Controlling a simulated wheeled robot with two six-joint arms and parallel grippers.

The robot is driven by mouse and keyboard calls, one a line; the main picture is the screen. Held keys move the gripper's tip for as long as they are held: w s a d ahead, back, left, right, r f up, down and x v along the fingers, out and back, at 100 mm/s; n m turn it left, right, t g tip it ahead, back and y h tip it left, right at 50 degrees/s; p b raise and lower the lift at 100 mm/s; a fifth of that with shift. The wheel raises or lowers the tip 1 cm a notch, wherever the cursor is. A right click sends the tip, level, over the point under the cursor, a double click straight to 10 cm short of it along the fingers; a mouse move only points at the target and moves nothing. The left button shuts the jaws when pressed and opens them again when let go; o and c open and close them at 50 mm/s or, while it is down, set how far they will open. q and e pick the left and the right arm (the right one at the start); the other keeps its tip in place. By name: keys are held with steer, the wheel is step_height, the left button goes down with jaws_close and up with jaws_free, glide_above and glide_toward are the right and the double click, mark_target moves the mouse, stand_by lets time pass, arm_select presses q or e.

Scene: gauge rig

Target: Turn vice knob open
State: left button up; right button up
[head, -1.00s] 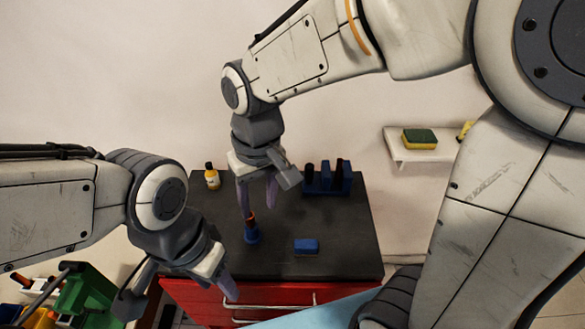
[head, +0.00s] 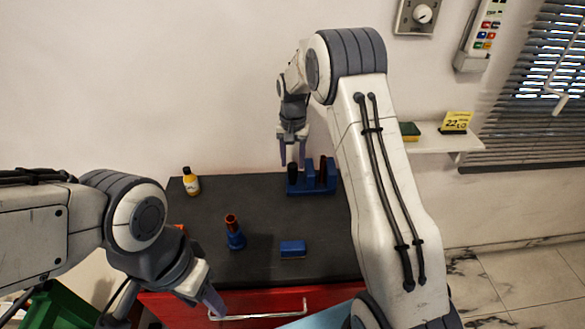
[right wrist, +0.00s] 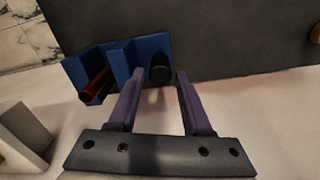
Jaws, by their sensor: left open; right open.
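The blue vice (head: 312,180) stands at the back right of the dark bench top. Its round black knob (head: 293,174) is at its left end. In the right wrist view, the vice (right wrist: 117,62) has a red-brown cylinder (right wrist: 95,88) between its blue jaws, and the knob (right wrist: 160,74) appears between my right fingertips. My right gripper (head: 292,162) is open and points down just above the knob; contact cannot be told. My left gripper (head: 213,302) is open and empty near the bench's front left edge.
A blue holder (head: 236,241) with a red-brown tube (head: 231,222) stands mid-bench. A blue block (head: 292,249) lies to its right. A yellow bottle (head: 191,182) stands at the back left. A wall shelf (head: 437,141) holds a sponge (head: 410,131). Red drawers (head: 180,309) are below the bench top (head: 270,205).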

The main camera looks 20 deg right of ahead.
mark_target(292, 164)
steer(key=shift+f, duration=2)
jaws_close()
steer(key=shift+n+p, duration=0.3)
steer(key=shift+n, duration=0.1)
steer(key=n, duration=0.3)
steer(key=shift+r+n, duration=0.1)
steer(key=shift+n, duration=0.2)
steer(key=shift+w+n+p, duration=0.1)
steer(key=shift+n+p, duration=0.2)
steer(key=shift+n, duration=1.6)
